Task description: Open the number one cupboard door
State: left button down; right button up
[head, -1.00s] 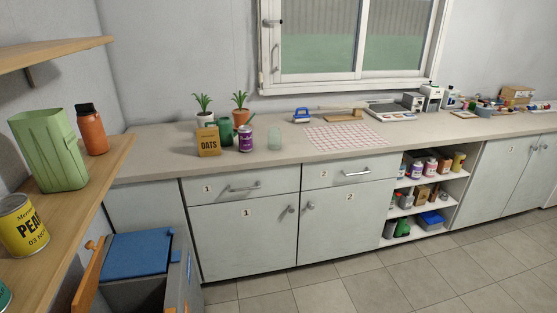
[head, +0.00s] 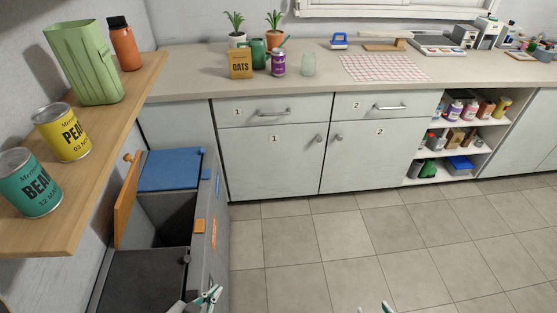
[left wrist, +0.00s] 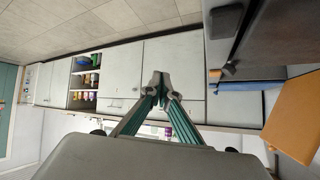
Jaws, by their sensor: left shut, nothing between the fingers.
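The number one cupboard door (head: 270,165) is a pale grey panel, closed, under the number one drawer (head: 285,111). Its round metal knob (head: 319,138) is near its upper right edge. The door also shows upside down in the left wrist view (left wrist: 180,55). My left gripper (head: 210,296) is at the bottom of the head view, apart from the door and well in front of it. In the left wrist view its green fingers meet at the tips (left wrist: 158,84), shut and empty. Only a small tip of my right gripper (head: 386,308) shows at the bottom edge.
A grey bin unit with a blue lid (head: 170,169) and an orange flap (head: 128,200) stands left of the cupboard, beside my left gripper. A wooden shelf (head: 75,215) holds cans at the left. Tiled floor (head: 340,230) before the cupboards is clear.

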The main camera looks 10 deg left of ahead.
aim_at(284, 160)
jog(key=i+l+z, duration=0.2)
jog(key=i+l, duration=0.15)
jog(key=i+l+z, duration=0.2)
jog(key=i, duration=0.35)
jog(key=i+l+z, duration=0.2)
jog(key=i+l, duration=0.15)
jog(key=i, duration=0.15)
